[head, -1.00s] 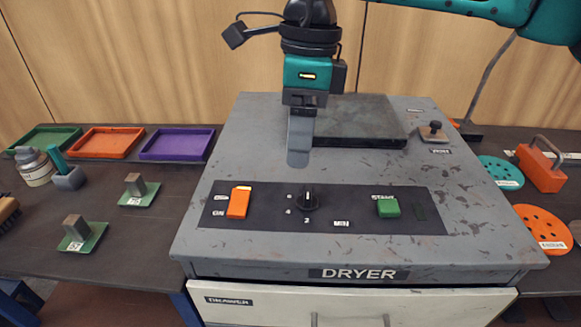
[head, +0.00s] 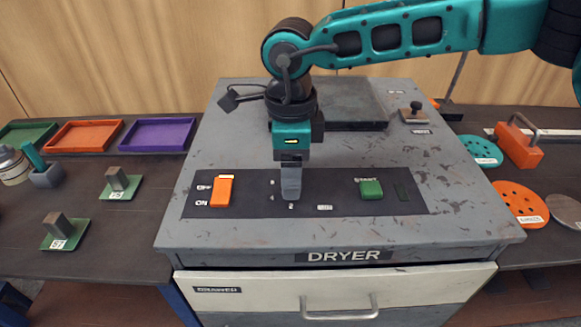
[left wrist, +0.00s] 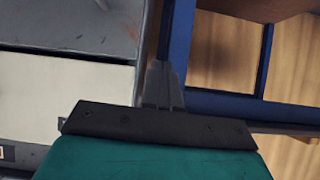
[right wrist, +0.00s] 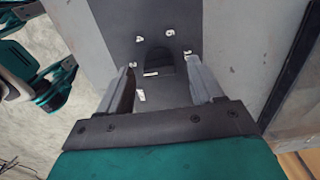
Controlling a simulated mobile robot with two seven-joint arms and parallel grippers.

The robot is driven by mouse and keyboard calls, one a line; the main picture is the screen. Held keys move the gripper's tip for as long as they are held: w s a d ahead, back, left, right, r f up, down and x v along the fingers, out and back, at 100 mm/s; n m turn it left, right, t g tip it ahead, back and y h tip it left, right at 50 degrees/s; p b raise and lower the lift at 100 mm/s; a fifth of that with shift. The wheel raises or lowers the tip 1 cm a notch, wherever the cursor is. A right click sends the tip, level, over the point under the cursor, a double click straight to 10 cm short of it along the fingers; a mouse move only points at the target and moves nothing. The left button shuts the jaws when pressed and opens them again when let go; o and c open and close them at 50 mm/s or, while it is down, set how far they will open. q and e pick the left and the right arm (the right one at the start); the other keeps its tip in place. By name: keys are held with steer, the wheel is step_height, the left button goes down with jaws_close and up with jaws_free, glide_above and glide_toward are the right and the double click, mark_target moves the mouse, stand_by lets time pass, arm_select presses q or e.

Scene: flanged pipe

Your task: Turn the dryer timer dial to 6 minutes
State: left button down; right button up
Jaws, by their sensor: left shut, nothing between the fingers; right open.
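The grey dryer (head: 450,205) stands in the middle with a dark control panel (head: 330,205). My right gripper (head: 291,192) points down over the timer dial's spot, and in the head view it hides the dial. In the right wrist view the dark round dial (right wrist: 158,60) lies between the two open fingers, which stand apart on either side of it. Small numbers, 4 and 6 among them, ring the dial. Where the dial points cannot be told. My left gripper (left wrist: 160,80) is shut and empty in the left wrist view, near the white drawer front (left wrist: 60,90).
An orange switch (head: 221,190) is left of my right gripper and a green start button (head: 370,189) is right of it. The drawer handle (head: 339,309) is below. Coloured trays (head: 159,136) and small blocks stand left; an orange disc (head: 519,203) lies right.

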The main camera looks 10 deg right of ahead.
steer(key=shift+f, duration=0.25)
steer(key=c, duration=1.1)
